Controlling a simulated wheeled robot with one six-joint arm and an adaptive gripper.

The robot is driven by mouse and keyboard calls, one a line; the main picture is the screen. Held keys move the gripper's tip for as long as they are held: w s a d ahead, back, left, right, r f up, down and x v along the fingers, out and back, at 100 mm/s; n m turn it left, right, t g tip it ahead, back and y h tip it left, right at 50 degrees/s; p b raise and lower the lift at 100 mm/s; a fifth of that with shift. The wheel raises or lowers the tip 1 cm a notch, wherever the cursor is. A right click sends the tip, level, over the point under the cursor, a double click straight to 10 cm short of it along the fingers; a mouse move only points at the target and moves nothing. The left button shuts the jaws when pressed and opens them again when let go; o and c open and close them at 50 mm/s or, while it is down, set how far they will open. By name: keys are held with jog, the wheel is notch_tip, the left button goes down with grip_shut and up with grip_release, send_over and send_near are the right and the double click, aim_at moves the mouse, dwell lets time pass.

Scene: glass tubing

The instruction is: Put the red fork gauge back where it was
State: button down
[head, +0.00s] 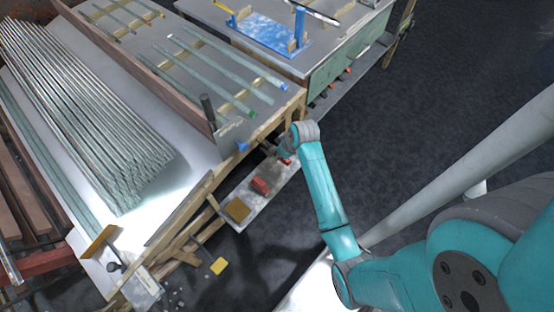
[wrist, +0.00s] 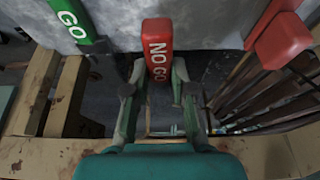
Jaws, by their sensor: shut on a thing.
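The red fork gauge (wrist: 157,48), marked "NO GO", is upright in the middle of the wrist view. My gripper (wrist: 157,80) is shut on it, with one finger at each side of its lower part. The grey surface lies right behind the gauge; I cannot tell whether they touch. In the head view my gripper (head: 274,151) is at the end of the long bench, by its wooden frame, small and partly hidden by my arm. The gauge's fork end is hidden.
A green "GO" gauge (wrist: 75,18) is at the left in the wrist view, and another red piece (wrist: 283,40) at the right. Below the bench a low shelf (head: 218,222) holds a red block (head: 260,186) and a brown block (head: 238,210).

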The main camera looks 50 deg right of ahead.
aim_at(280, 165)
jog(key=shift+f, duration=3)
jog(key=c, duration=1)
grip_release()
